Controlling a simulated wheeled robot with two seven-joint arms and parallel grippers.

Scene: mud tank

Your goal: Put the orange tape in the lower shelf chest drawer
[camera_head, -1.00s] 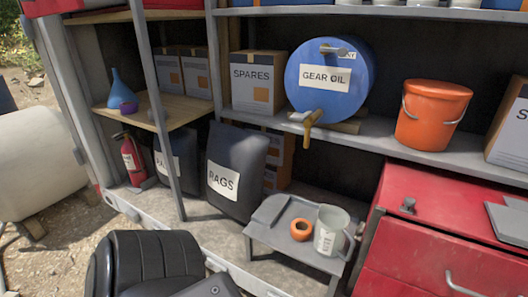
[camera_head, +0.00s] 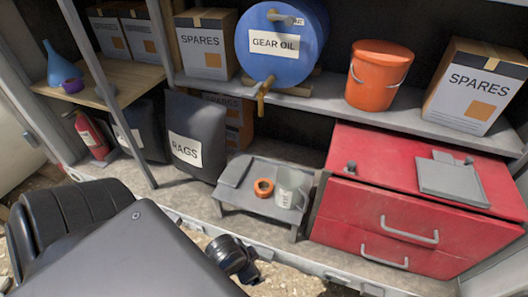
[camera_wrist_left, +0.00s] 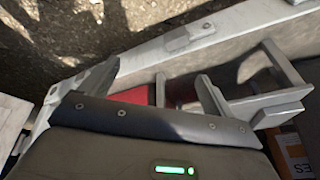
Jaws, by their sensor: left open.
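The orange tape (camera_head: 263,187) is a small ring lying flat on a low grey step table (camera_head: 245,204), left of a pale mug (camera_head: 291,188). The red drawer chest (camera_head: 352,205) stands to the right. Its upper drawer handle (camera_head: 410,231) and lower drawer handle (camera_head: 385,255) show, and both drawers look shut. My left gripper (camera_wrist_left: 160,80) is open and empty in the left wrist view, with table legs and a red patch beyond it. In the head view my dark arm covers the lower left, and the fingers cannot be made out. My right gripper is not in view.
A grey clipboard-like plate (camera_head: 452,178) lies on the chest top. The shelf above holds a blue gear oil drum (camera_head: 287,68), an orange bucket (camera_head: 380,85) and spares boxes (camera_head: 480,85). A rags bag (camera_head: 193,135) stands left of the table. A grey sill runs along the front.

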